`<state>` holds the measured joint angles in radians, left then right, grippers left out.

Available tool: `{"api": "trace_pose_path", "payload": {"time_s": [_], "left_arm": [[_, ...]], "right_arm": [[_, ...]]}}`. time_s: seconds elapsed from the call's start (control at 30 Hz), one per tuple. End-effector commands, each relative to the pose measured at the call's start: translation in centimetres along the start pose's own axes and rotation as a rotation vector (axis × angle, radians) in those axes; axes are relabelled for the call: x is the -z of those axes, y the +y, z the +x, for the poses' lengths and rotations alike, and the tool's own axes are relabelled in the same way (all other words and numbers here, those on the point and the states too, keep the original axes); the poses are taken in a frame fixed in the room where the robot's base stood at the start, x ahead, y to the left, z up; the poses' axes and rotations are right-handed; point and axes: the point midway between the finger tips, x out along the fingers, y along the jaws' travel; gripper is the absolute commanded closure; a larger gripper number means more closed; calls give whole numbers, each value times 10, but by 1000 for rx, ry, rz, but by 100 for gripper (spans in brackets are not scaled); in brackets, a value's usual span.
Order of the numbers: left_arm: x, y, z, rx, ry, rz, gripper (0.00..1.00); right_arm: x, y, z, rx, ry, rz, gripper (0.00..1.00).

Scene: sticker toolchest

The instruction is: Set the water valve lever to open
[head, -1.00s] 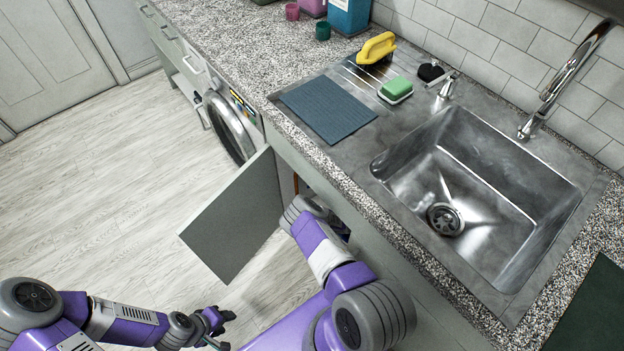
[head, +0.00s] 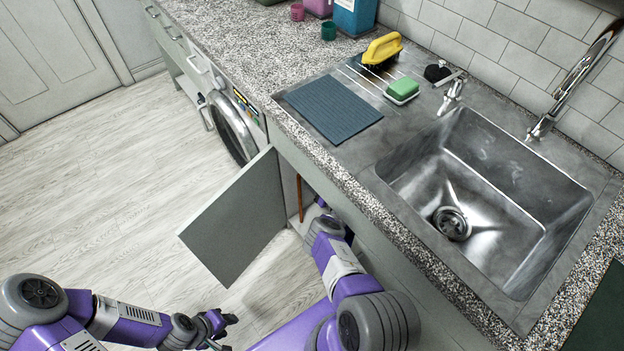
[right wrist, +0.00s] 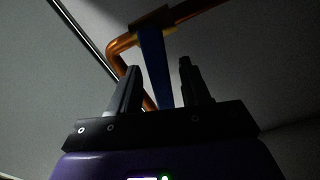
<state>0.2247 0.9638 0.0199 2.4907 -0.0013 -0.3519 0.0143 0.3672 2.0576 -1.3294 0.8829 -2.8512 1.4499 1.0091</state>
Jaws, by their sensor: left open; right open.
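In the right wrist view, a blue lever (right wrist: 155,68) extends from a brass-coloured valve body (right wrist: 153,18) on a copper pipe. The lever lies across the line of the upper pipe run. My right gripper (right wrist: 158,80) is open, with the lever showing between its two dark fingers; I cannot tell whether either finger touches it. In the head view, my right arm reaches into the cabinet under the sink, and its gripper is mostly hidden by the counter. My left gripper (head: 222,324) is open and empty, low over the floor at the bottom left.
The grey cabinet door (head: 236,216) stands open, left of my right arm. A copper pipe (head: 299,197) shows inside the opening. The counter edge and sink (head: 490,200) overhang the cabinet. A washing machine (head: 232,128) stands further left. The floor at left is clear.

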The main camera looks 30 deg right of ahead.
Motion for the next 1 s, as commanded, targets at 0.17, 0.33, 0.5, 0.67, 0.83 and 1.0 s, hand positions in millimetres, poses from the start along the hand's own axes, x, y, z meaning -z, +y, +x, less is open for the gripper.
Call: {"api": "trace_pose_path", "payload": {"time_s": [0.17, 0.33, 0.5, 0.67, 0.83, 1.0], "left_arm": [[0, -4, 11, 0, -1, 0, 57], [0, -4, 11, 0, -1, 0, 57], [0, -4, 10, 0, -1, 0, 57], [0, -4, 10, 0, -1, 0, 57], [0, -4, 10, 0, -1, 0, 57], [0, -4, 10, 0, 0, 0, 57]], "right_arm": [[2, -1, 18, 0, -1, -1, 53], [0, 0, 21, 1, 0, -1, 53], [0, 0, 21, 1, -1, -1, 56], [0, 0, 21, 1, -1, -1, 81], [0, 0, 21, 1, -1, -1, 100], [0, 0, 20, 1, -1, -1, 100]]}}
